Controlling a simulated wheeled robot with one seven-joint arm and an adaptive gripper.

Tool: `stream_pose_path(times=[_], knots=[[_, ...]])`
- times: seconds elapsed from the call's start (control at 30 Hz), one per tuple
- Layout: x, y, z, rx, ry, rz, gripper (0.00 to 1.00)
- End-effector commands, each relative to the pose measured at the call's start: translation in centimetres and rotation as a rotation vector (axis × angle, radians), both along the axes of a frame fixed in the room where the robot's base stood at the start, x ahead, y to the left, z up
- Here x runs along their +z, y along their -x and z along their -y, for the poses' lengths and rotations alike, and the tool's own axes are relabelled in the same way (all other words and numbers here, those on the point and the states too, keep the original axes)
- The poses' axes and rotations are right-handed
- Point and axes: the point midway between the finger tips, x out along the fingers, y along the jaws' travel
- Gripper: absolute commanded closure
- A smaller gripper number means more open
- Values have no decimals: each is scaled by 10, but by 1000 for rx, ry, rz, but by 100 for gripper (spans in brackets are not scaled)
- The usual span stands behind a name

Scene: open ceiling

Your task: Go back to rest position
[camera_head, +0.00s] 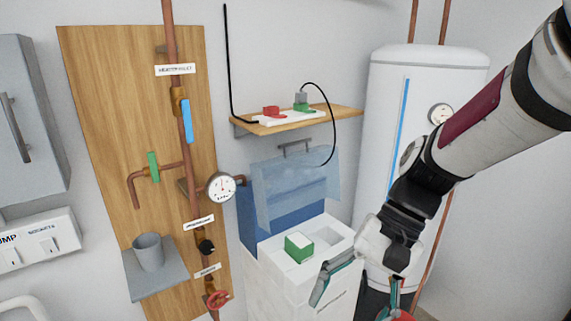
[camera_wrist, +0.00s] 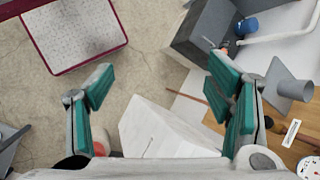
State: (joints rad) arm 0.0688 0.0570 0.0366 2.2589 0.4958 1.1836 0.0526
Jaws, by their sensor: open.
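My gripper (camera_head: 358,288) hangs at the lower right of the head view, in front of the white cabinet with the open lid. Its fingers are spread apart with nothing between them. In the wrist view my gripper (camera_wrist: 161,84) also shows open, with two teal-padded fingers and bare floor between their tips. A green and white block (camera_head: 299,247) sits in a compartment in the top of the white cabinet (camera_head: 275,270), left of my gripper and apart from it. My arm reaches in from the upper right.
A white tank (camera_head: 385,110) with a gauge stands close behind my arm. A wooden shelf (camera_head: 345,113) holds a power strip. Copper pipes with valves run up a wooden board (camera_head: 100,90), where a grey cup (camera_head: 149,252) stands on a small ledge. Open floor (camera_wrist: 140,70) shows below.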

Motion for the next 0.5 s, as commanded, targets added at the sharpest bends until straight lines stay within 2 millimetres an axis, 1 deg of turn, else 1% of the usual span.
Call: stream_pose_path(times=[0.03,0.1,0.5], knots=[[10,6,6,22,34,64,27],[19,13,16,51,83,141,27],[70,49,70,194,361,591,27]])
